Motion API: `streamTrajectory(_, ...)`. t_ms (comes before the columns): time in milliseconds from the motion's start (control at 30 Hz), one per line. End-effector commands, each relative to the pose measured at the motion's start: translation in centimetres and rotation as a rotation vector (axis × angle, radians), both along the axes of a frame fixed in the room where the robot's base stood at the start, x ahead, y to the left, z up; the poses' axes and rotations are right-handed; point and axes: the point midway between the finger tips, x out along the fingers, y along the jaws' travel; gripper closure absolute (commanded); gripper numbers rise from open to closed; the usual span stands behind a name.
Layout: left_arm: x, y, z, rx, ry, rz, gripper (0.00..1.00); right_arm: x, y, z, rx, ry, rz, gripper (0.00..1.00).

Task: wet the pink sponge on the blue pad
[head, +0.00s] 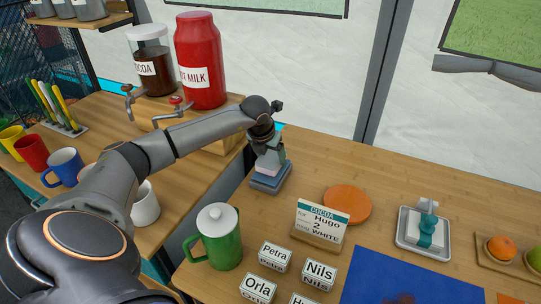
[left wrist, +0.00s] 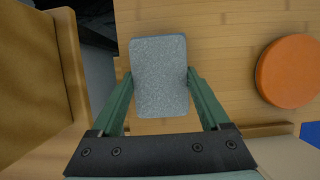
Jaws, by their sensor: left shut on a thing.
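The blue pad (head: 269,184) lies on the table directly under the sponge. The sponge looks to be on the pad or very close above it; I cannot tell which. My right gripper is not in view.
A wooden stand with taps holds a cocoa jar (head: 152,66) and a red milk container (head: 201,62). An orange disc (head: 347,203), a cocoa order card (head: 321,219) and a green lidded jug (head: 217,238) stand to the right and front. A gap separates the two tables.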

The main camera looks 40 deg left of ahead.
Motion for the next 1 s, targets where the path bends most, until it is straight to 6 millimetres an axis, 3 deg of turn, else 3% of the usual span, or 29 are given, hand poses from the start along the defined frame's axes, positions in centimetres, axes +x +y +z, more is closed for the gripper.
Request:
streamTrajectory(500, 0.1, 0.1, 4.6, 0.001, -0.003, 0.001, 0.65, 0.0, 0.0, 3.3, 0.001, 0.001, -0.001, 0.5)
streamTrajectory(1000, 0.0, 0.0, 4.8, 0.0, -0.002, 0.001, 0.65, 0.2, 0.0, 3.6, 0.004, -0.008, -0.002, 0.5)
